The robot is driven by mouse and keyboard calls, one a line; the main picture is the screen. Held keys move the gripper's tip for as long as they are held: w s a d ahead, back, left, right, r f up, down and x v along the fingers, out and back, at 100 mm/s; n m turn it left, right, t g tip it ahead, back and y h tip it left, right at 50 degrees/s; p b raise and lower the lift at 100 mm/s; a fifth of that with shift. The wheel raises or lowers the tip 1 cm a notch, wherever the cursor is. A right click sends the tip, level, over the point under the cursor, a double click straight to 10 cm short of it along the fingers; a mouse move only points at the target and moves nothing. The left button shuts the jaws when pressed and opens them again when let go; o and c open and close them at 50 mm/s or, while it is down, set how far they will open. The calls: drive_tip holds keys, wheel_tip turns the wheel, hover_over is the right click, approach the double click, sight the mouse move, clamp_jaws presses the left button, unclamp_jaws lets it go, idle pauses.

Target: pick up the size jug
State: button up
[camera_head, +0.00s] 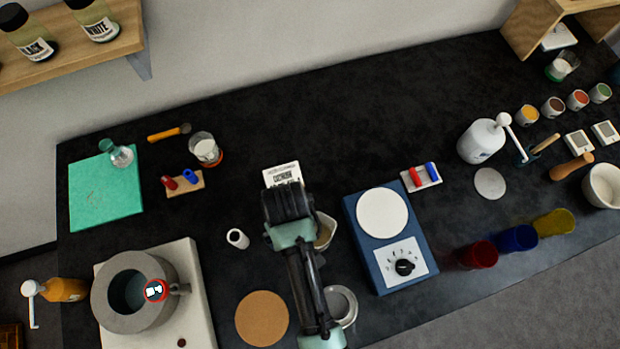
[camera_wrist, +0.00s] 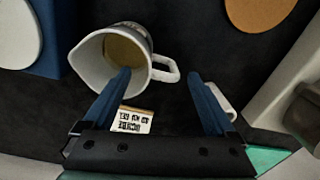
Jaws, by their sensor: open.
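The size jug (camera_wrist: 95,62) is a white jug with a side handle and a tan-brown inside. In the wrist view its mouth faces the camera at upper left. In the head view the jug (camera_head: 329,229) shows only partly, beside my arm that covers the rest. My gripper (camera_wrist: 158,76) is open, its two blue fingers apart. In the wrist view the jug's handle appears between the fingertips, and the left finger overlaps the jug's rim. I cannot tell whether they touch. The fingers are hidden in the head view.
A printed card (camera_head: 282,174) lies near my wrist. A small white cylinder (camera_head: 237,239) stands left of the arm. A blue scale-like device (camera_head: 417,278) is right of the jug. A round cork mat (camera_head: 262,318) and a metal cup (camera_head: 349,301) lie nearer. The back middle is clear.

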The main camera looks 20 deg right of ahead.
drive_tip(key=shift+a+f+p, duration=0.2)
drive_tip(key=shift+f+p, duration=0.3)
drive_tip(key=shift+f, duration=1.9)
clamp_jaws()
